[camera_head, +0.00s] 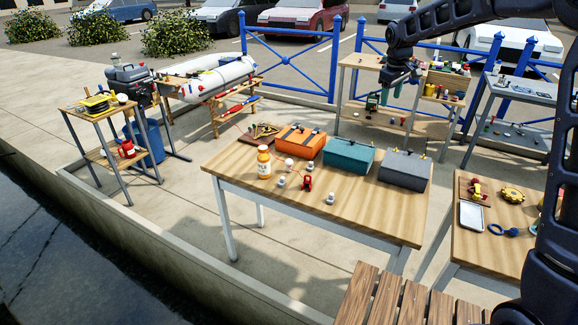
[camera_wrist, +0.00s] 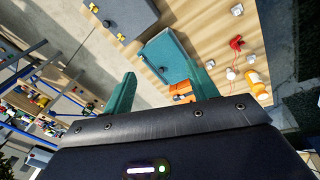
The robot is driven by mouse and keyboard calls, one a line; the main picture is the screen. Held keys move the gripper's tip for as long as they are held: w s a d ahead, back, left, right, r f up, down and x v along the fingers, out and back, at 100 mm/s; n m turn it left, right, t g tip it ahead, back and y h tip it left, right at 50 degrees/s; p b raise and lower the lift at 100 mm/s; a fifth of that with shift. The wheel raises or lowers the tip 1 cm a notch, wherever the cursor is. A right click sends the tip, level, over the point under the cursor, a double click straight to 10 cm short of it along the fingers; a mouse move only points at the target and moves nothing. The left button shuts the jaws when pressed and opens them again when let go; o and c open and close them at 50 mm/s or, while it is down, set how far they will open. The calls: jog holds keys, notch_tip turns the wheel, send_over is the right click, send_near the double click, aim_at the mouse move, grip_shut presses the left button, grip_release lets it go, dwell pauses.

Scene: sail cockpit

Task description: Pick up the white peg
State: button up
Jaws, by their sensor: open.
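Several small pale pieces stand on the wooden table in the head view: one near the front right (camera_head: 330,198), one beside the bottle (camera_head: 282,181), one near the boxes (camera_head: 311,166), and a round white one (camera_head: 289,163). I cannot tell which is the white peg. In the wrist view, pale pieces show at the upper right (camera_wrist: 237,9) and near the red item (camera_wrist: 210,64). My gripper (camera_head: 385,97) is open and empty, in the air beyond the table. Its two teal fingers (camera_wrist: 161,86) stand wide apart in the wrist view.
The table (camera_head: 240,166) also bears an orange box (camera_head: 300,140), a teal box (camera_head: 348,156), a grey box (camera_head: 404,170), an orange bottle (camera_head: 264,163) and a red item (camera_head: 307,183). Its front right part is clear. A slatted bench (camera_head: 385,300) stands in front.

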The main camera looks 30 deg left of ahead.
jog(key=a+f+n, duration=0.2)
jog(key=a+f, duration=0.4)
jog(key=a, duration=0.5)
jog(key=n, duration=0.6)
send_near(289, 162)
jog(key=w+a, duration=0.1)
jog(key=shift+g+h, duration=0.3)
jog(key=shift+h, duration=0.1)
jog(key=shift+w+f, duration=0.4)
jog(key=shift+f, duration=1.45)
jog(key=shift+w+f, duration=0.35)
jog(key=shift+f, duration=1.45)
jog(key=shift+w+f, duration=0.4)
jog(key=shift+f, duration=1.45)
jog(key=c, duration=1)
